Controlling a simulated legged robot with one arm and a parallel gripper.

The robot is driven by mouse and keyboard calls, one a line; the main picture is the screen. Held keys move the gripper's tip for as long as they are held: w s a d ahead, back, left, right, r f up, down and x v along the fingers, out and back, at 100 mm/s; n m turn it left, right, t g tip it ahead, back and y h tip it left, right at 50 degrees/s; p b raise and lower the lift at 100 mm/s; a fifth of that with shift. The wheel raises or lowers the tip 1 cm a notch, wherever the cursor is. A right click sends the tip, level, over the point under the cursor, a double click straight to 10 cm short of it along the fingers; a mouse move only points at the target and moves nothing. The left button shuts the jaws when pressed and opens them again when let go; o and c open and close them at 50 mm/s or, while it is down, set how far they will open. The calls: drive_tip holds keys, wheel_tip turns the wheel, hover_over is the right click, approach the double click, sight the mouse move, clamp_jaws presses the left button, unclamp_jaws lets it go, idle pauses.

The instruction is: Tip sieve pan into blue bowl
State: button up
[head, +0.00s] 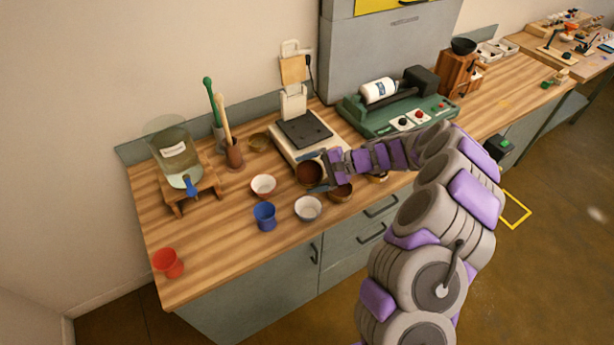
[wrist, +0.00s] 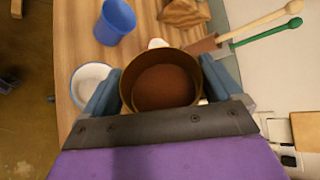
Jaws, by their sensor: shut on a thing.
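My gripper (head: 321,178) is shut on the sieve pan (head: 309,173), a round brass-brown pan with reddish-brown powder inside. In the wrist view the pan (wrist: 160,85) sits between the two blue-grey fingers (wrist: 163,88). I cannot tell how far it is tilted. A bowl with a pale inside (head: 308,209) stands on the table just in front of the pan; it shows at the left in the wrist view (wrist: 90,84).
A red-sided bowl (head: 263,186) stands left of the pan. A brown bowl (head: 341,192) is partly hidden under my arm. The scale (head: 298,143) is behind, and a tool holder (head: 234,155) and dispenser (head: 174,160) stand further left.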

drive_tip(key=shift+d+f+b, duration=0.2)
drive_tip(key=shift+d+b, duration=0.1)
drive_tip(key=shift+b, duration=0.3)
drive_tip(key=shift+s+a+t+b, duration=0.1)
drive_tip(key=shift+t+b, duration=0.2)
drive_tip(key=shift+t, duration=0.1)
drive_tip(key=shift+s+a+f+n+b, duration=0.1)
drive_tip(key=shift+a+n+b, duration=0.3)
drive_tip(key=shift+a+b, duration=0.2)
drive_tip(key=shift+a+f+b, duration=0.15)
drive_tip(key=shift+a+b, duration=0.05)
drive_tip(key=shift+b, duration=0.4)
drive_tip(key=shift+s+d+n+t+b, duration=0.15)
drive_tip(key=shift+d+n+t+b, duration=0.25)
drive_tip(key=shift+d+b, duration=0.6)
drive_tip(key=b, duration=0.2)
drive_tip(key=a+n+b, duration=0.1)
drive_tip(key=b, duration=0.1)
drive_tip(key=shift+s+a+f+t, duration=0.2)
drive_tip(key=shift+a+f+t, duration=0.1)
drive_tip(key=shift+t, duration=0.1)
